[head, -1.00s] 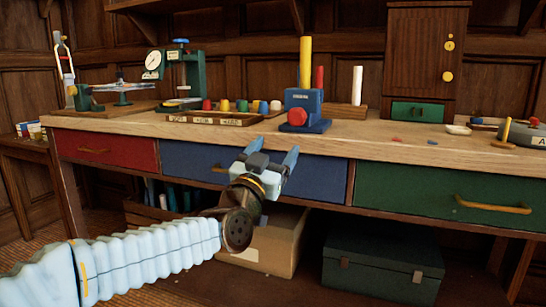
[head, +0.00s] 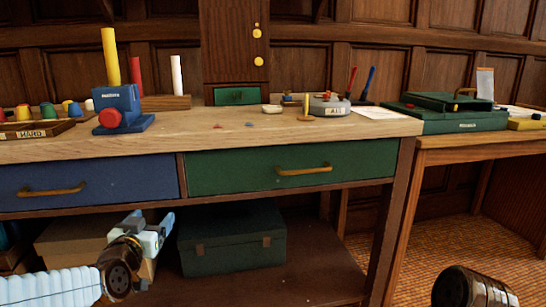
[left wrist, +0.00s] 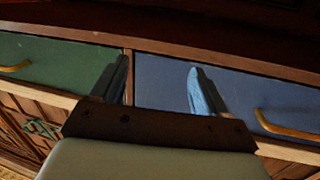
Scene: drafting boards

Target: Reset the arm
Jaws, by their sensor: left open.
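My left gripper (head: 154,216) is open and empty, in front of the bench and low by the blue drawer (head: 90,178). In the left wrist view its two blue-tipped fingers (left wrist: 157,82) stand apart with nothing between them. Behind them are the green drawer (left wrist: 55,58) and the blue drawer (left wrist: 240,92), with the upright divider between the two. My pale ribbed left arm comes in from the lower left. My right gripper does not show.
The wooden bench top (head: 220,141) holds a blue block-like device (head: 122,112) with a red knob. A green case (head: 228,240) and a cardboard box (head: 75,240) stand on the shelf below. A side table (head: 480,152) at right carries a flat green case (head: 455,122).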

